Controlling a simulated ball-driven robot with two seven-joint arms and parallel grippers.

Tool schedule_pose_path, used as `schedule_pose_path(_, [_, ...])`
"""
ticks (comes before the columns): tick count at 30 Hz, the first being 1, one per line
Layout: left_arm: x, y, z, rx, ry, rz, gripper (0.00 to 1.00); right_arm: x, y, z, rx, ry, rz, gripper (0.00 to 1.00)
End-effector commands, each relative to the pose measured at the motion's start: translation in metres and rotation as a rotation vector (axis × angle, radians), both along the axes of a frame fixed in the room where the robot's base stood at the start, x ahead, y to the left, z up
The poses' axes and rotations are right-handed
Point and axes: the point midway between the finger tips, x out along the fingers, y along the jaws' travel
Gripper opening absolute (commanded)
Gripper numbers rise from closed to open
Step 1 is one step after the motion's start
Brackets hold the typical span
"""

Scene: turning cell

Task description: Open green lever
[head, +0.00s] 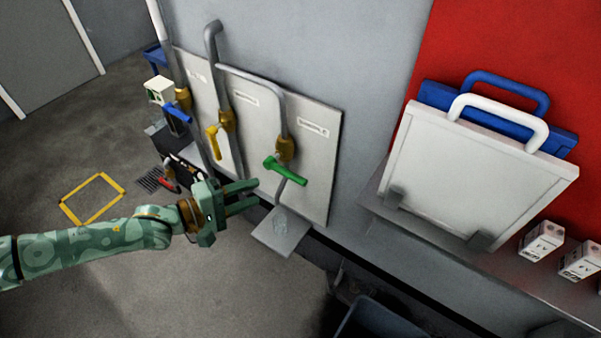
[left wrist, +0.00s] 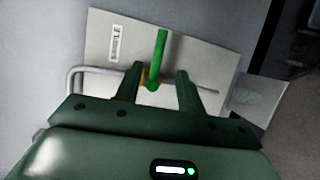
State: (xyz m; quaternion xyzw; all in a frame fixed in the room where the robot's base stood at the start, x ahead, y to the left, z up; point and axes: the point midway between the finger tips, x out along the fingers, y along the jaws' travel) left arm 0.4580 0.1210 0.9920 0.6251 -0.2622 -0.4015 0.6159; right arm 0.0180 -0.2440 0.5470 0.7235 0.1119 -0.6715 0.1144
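The green lever (head: 285,171) sits on a brass valve (head: 286,149) on the right pipe of a grey wall panel. In the head view it lies across the pipe, slanting down to the right. My left gripper (head: 248,193) is open, a little left of and below the lever, with its fingers pointing at the panel. In the left wrist view the green lever (left wrist: 159,62) shows between and beyond the two fingertips (left wrist: 158,75), with no contact that I can make out. My right gripper is not in view.
A yellow lever (head: 212,141) and a blue lever (head: 177,112) sit on neighbouring pipes to the left. A small grey plate (head: 281,231) juts out below the panel. A shelf (head: 440,250) holding a white case (head: 470,170) stands to the right. Open floor lies in front.

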Motion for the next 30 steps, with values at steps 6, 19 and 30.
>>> schedule_pose_path(6, [0.031,-0.048,-0.011,-0.002,-0.003,-0.002,0.39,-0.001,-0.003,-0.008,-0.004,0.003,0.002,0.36])
schedule_pose_path(19, [0.072,-0.110,-0.025,0.003,-0.004,-0.001,0.39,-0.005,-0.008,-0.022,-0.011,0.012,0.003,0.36])
schedule_pose_path(30, [0.075,-0.113,-0.025,0.003,-0.004,0.000,0.33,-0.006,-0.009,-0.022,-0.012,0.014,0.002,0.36])
